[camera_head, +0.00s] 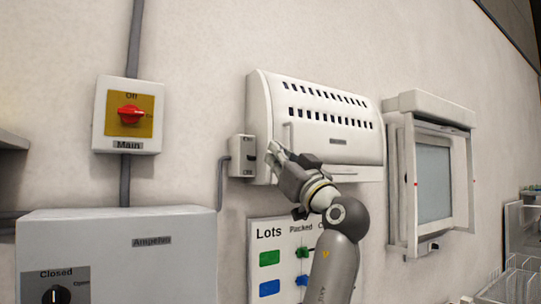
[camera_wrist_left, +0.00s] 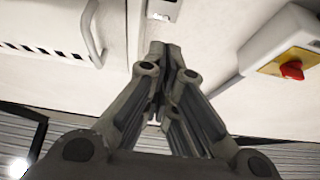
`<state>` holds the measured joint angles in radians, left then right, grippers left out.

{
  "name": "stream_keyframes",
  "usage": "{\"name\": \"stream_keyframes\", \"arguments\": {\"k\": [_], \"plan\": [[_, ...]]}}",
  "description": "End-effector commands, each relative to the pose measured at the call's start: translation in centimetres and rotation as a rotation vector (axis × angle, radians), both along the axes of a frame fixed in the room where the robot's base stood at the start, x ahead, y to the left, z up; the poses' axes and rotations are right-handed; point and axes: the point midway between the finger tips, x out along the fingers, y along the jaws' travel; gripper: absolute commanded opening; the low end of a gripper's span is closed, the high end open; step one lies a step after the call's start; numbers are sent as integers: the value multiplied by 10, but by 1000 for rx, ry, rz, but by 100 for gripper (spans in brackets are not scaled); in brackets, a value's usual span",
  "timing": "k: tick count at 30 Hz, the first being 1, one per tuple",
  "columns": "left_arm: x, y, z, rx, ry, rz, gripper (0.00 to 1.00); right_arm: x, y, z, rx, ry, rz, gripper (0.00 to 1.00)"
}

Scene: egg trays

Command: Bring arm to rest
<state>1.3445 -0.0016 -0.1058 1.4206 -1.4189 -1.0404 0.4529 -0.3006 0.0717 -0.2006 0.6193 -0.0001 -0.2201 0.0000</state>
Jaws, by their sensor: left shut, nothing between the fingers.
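My left gripper (camera_head: 273,152) is raised in front of the wall, its arm coming up from below. In the wrist view my left gripper (camera_wrist_left: 165,48) has its fingers together with nothing between them. In the head view the fingertips show just right of a small switch box (camera_head: 240,166) and in front of the lower left of a white vented unit (camera_head: 262,110). Whether they touch either I cannot tell. The small switch box also shows in the wrist view (camera_wrist_left: 163,8), beyond the fingertips. My right gripper is not in view.
A main switch (camera_head: 129,115) with a red knob is on the wall at left, above a grey Ampelho box (camera_head: 125,240). A Lots board (camera_head: 262,243) is partly behind my arm.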

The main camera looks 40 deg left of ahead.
Motion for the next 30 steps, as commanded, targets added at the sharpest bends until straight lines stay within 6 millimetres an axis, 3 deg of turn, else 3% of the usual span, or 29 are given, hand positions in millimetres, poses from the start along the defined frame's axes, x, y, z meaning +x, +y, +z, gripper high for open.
{"name": "stream_keyframes", "arguments": {"k": [3, 12, 22, 26, 30], "plan": [[-2, -6, -4, 1, -1, -3, 0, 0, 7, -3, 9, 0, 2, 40], [-2, -6, -4, 1, -1, -1, 0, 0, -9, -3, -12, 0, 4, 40], [1, -5, -11, -5, 11, -7, 0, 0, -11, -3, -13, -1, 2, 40], [20, -2, -58, -41, 79, -42, 0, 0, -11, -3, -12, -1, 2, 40], [46, 0, -150, -115, 214, -116, 0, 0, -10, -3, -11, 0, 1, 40]]}}
